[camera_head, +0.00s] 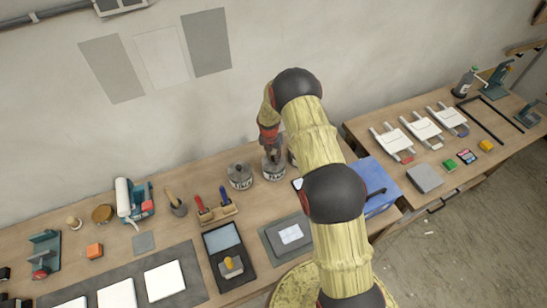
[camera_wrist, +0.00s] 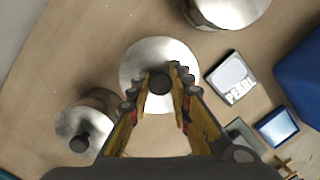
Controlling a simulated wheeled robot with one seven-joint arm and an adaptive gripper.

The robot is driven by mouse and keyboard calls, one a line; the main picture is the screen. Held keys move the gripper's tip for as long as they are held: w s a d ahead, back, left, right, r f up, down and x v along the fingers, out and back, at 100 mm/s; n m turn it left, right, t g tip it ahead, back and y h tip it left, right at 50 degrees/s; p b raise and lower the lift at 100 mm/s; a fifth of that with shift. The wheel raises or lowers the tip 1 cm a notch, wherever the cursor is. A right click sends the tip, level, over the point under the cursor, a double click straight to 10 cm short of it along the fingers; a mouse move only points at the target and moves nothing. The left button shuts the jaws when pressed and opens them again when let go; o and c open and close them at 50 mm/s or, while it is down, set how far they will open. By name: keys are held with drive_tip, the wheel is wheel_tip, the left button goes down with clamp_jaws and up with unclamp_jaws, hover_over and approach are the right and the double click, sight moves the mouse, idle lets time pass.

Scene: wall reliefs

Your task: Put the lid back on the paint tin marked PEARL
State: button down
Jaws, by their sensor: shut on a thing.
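My gripper (camera_wrist: 160,84) is shut on the black knob of a round silver lid (camera_wrist: 138,62). In the head view my gripper (camera_head: 271,148) points down at the middle tin (camera_head: 273,171). The lid is at the top of this tin; I cannot tell whether it rests on the rim or hangs just above. The tin's label is too small to read surely. A card marked PEARL (camera_wrist: 232,78) lies on the bench right of the lid in the wrist view.
A lidded tin with a black knob (camera_wrist: 78,130) stands to the left, also in the head view (camera_head: 240,177). Another tin (camera_wrist: 228,10) stands at the upper right of the wrist view, mostly hidden by my arm in the head view. A blue box (camera_head: 376,180) stands farther right.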

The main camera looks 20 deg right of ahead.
drive_tip(key=c, duration=1.6)
unclamp_jaws()
drive_tip(key=o, duration=0.5)
drive_tip(key=shift+o, duration=0.2)
drive_tip(key=shift+r, duration=0.1)
drive_tip(key=shift+r+p, duration=1.65)
drive_tip(key=shift+r, duration=1.8)
drive_tip(key=c, duration=0.4)
drive_tip(key=c, duration=1.1)
clamp_jaws()
